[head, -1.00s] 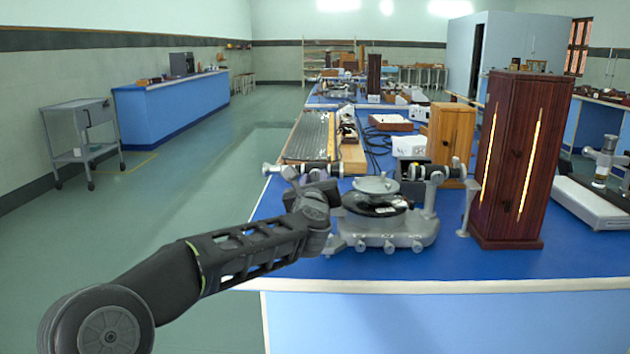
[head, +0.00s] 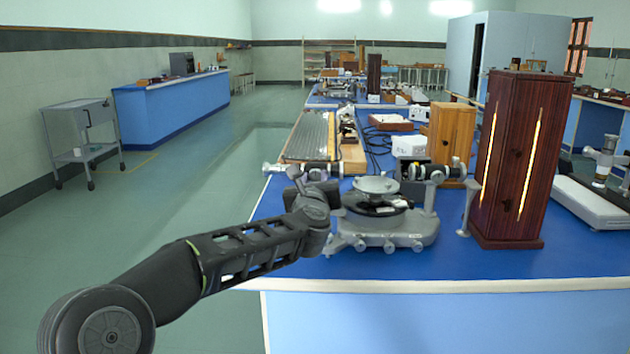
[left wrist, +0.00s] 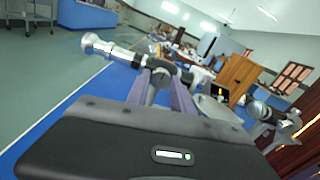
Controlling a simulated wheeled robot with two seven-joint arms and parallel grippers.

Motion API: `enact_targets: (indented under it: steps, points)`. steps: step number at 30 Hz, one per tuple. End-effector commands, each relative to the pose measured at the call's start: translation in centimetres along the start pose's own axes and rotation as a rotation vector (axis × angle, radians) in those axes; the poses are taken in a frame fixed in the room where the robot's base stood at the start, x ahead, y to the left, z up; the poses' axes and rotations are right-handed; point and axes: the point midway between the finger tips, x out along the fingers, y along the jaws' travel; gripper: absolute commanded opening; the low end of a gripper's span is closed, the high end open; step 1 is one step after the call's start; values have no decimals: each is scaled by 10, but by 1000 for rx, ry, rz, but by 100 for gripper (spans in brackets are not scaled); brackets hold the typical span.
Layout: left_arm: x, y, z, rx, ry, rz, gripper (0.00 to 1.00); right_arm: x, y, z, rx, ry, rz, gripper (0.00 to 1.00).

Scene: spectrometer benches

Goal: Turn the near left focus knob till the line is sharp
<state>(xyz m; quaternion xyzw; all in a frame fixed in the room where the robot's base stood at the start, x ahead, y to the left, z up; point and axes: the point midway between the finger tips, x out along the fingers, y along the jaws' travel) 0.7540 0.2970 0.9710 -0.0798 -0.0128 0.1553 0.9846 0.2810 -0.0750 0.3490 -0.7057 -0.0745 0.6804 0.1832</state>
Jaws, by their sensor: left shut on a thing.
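The near grey spectrometer (head: 385,235) stands on the blue bench, with a round table on top. Its left tube (head: 345,168) reaches left over the bench edge; the tube's bright eyepiece end (left wrist: 97,43) shows in the left wrist view. My left gripper (head: 318,184) is at this tube from the near side. In the left wrist view its two fingers (left wrist: 160,80) are closed in under the tube, on the focus knob, which they mostly hide. A small dark screen (left wrist: 219,91) shows a short yellow stripe; its sharpness is too small to judge. My right gripper is out of view.
A tall dark wooden box (head: 505,165) with two glowing slits stands right of the spectrometer. A lighter wooden box (head: 451,135) and a white box (head: 408,146) stand behind. The bench's front edge (head: 450,285) is clear. Open floor lies to the left.

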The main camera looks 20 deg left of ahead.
Motion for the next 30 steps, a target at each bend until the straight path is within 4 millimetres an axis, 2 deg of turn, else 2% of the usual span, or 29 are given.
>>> enact_targets:
  steps: [14, 30]
  points:
    - [0, 0, 0, 380, 1, -1, 0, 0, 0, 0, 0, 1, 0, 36]
    - [0, 0, 0, 895, 2, -2, 0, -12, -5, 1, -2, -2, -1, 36]
